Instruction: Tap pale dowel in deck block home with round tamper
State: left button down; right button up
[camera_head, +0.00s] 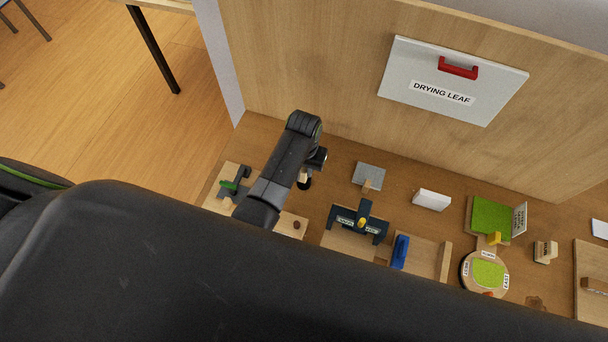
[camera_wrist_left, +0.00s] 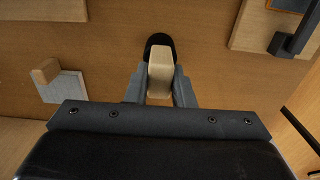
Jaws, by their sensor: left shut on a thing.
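My left gripper (camera_wrist_left: 159,90) is shut on the round tamper (camera_wrist_left: 160,70). Its pale wooden handle sits between the two grey fingers, with a black rounded end beyond it. In the head view my left gripper (camera_head: 316,168) is partly hidden by its own arm, and the tamper's black end (camera_head: 305,184) hangs below it over the brown bench. A pale wooden board (camera_head: 290,222) with a brown round spot lies nearby, partly covered by my arm. I cannot tell which block is the deck block, and no pale dowel can be made out. My right gripper is not in view.
A grey plate with a wooden block (camera_head: 368,175), a dark bracketed fixture (camera_head: 358,222), a blue-handled tool (camera_head: 400,251) and a green square (camera_head: 490,217) stand to the right. A board with a black-and-green clamp (camera_head: 234,184) is left. A wooden panel (camera_head: 320,70) rises behind.

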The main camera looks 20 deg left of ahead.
pick_arm(q)
jog(key=shift+r+p, duration=1.25)
jog(key=shift+p, duration=0.25)
jog(key=shift+r, duration=1.75)
